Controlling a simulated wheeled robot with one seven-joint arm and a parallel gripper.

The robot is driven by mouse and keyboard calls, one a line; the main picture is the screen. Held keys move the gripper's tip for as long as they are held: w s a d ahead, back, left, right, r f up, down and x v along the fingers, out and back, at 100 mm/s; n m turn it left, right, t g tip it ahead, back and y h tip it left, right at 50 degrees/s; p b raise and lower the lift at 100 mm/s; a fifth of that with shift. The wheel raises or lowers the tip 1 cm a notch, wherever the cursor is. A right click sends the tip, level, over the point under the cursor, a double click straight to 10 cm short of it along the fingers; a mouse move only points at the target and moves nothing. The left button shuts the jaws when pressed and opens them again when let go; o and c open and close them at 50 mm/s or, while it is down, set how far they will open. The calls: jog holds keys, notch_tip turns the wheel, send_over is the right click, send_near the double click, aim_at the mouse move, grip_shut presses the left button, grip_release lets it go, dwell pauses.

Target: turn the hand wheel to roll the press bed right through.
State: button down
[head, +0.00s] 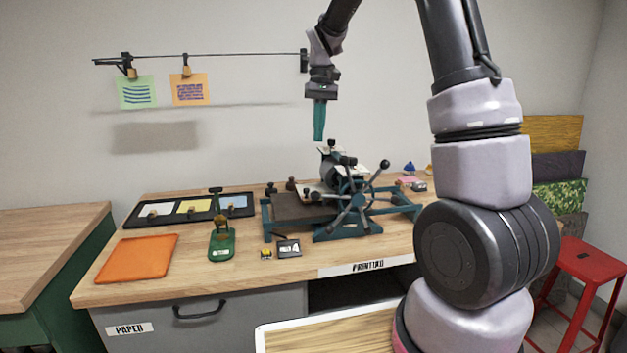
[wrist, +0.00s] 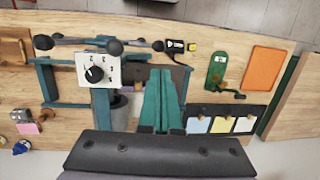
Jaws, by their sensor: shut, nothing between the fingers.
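The press (head: 340,230) stands on the wooden bench with a teal frame. Its hand wheel (head: 357,199) faces the front, with several dark spokes ending in round black knobs. In the wrist view the hand wheel (wrist: 85,42) shows edge-on at the upper left, beside a white numbered dial (wrist: 97,71). The flat dark press bed (head: 298,206) lies mostly to the left of the roller; part of it shows behind my fingers in the wrist view (wrist: 183,78). My gripper (head: 319,137) points down above the press, shut and empty, apart from the wheel. Its teal fingers lie together in the wrist view (wrist: 161,73).
Left of the press are a green hand tool (head: 221,244), an orange tray (head: 138,257) and a black tray of coloured inks or papers (head: 225,204). A small black numbered box (head: 288,248) sits in front. A red stool (head: 582,262) stands right.

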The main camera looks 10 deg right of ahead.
send_over(326, 228)
jog(key=a, duration=0.3)
jog(key=f, duration=1.3)
jog(key=shift+w, duration=0.35)
jog(key=shift+f, duration=0.1)
jog(key=shift+a+f+h, duration=0.4)
jog(key=shift+f+h, duration=0.3)
jog(key=shift+d+f+m+h, duration=0.2)
jog(key=shift+f+m+h, duration=0.05)
jog(key=shift+f+h, duration=2.4)
jog(key=shift+d+f+m+h, duration=0.15)
jog(key=shift+f+m+h, duration=0.1)
jog(key=shift+f+h, duration=2.35)
jog(key=shift+f+y, duration=0.35)
jog(key=shift+f, duration=0.05)
